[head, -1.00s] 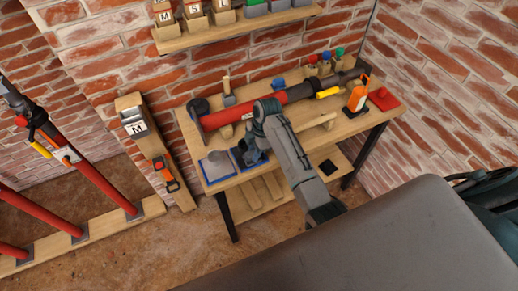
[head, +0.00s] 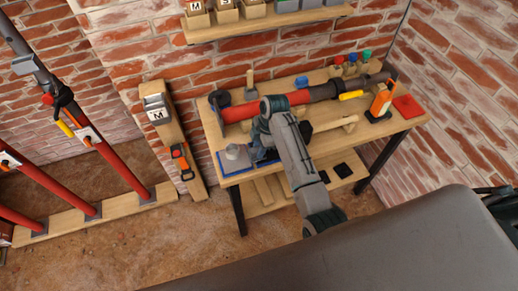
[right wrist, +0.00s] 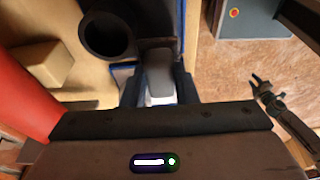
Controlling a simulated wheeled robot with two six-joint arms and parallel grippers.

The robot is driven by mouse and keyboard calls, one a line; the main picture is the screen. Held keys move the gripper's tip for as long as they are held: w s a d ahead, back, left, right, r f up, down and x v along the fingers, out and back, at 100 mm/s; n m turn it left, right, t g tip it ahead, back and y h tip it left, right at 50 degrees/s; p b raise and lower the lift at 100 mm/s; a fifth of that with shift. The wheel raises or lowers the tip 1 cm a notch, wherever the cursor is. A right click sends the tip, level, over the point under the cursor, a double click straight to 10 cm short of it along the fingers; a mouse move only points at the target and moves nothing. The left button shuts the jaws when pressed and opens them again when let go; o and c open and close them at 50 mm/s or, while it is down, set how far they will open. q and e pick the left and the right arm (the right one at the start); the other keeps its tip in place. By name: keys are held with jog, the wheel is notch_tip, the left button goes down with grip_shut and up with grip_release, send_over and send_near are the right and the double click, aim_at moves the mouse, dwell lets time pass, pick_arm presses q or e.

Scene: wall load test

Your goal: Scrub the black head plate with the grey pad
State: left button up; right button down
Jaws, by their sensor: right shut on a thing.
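The red prop (head: 275,108) lies along the back of the bench, its dark inner tube (head: 325,92) to the right. My right gripper (head: 260,152) is low over the bench's front left, in front of the red tube, partly hidden by my arm. In the right wrist view it is shut on a grey block (right wrist: 160,75), which looks like the grey pad, over a blue-edged mat. My left gripper (right wrist: 262,86) shows small in that view, open and empty.
An orange bottle (head: 381,101) and red cloth (head: 408,106) are at the bench's right. A wooden block (head: 335,125) lies in front of the tube. Props stand at left.

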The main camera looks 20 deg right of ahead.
jog(key=shift+a+v, duration=0.2)
jog(key=shift+v, duration=0.55)
jog(key=shift+a+v, duration=0.15)
jog(key=shift+v, duration=0.6)
jog(key=shift+a+v, duration=0.2)
jog(key=shift+v, duration=0.55)
jog(key=shift+r, duration=0.1)
jog(key=shift+a+v, duration=0.2)
jog(key=shift+v, duration=0.55)
jog(key=shift+a+v, duration=0.15)
jog(key=shift+v, duration=0.55)
